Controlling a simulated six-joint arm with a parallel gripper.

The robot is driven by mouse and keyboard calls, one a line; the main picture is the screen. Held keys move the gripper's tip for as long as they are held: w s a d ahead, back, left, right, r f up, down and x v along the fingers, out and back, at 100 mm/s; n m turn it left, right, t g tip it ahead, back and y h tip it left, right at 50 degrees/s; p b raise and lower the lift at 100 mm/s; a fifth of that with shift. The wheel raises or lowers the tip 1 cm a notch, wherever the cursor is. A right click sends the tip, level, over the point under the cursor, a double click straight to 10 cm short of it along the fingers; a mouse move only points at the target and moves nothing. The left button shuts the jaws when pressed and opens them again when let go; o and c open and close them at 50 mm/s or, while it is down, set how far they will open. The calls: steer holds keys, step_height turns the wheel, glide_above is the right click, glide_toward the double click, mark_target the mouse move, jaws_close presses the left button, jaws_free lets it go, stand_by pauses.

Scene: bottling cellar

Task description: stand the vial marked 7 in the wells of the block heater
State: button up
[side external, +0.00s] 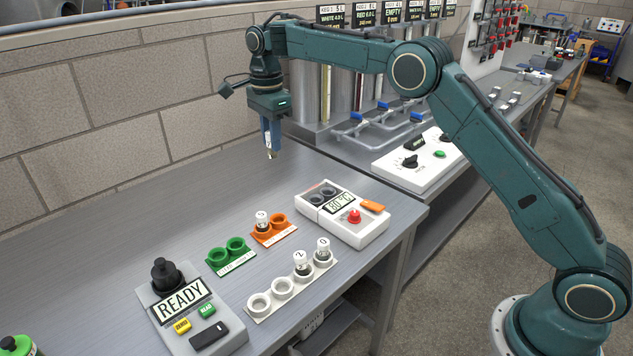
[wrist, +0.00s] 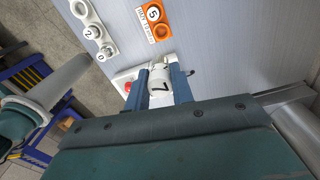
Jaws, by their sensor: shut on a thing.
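My gripper (side external: 270,145) is shut on the vial marked 7, held high above the table near the wall. The white block heater (side external: 343,228) stands on the table to the right of and below my gripper. Its two dark wells at the back look empty, and its display reads 80 °C. In the wrist view the heater (wrist: 122,82) is mostly hidden behind the vial and fingers.
An orange holder (side external: 283,235) has one vial, marked 5 in the wrist view. A white rack (side external: 262,311) holds vials marked 2 and 0 and has two empty places. A green holder (side external: 223,264) is empty. A READY device (side external: 213,337) stands at front left.

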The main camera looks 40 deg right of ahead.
steer(key=shift+f, duration=0.1)
steer(key=s+d+f, duration=0.2)
steer(key=d+f, duration=0.8)
steer(key=d, duration=0.1)
steer(key=shift+s, duration=0.25)
steer(key=shift+f, duration=0.25)
steer(key=shift+f, duration=1.9)
steer(key=shift+f, duration=2.1)
stand_by(1.5)
steer(key=o, duration=1.1)
steer(key=shift+c, duration=0.2)
steer(key=shift+r, duration=0.1)
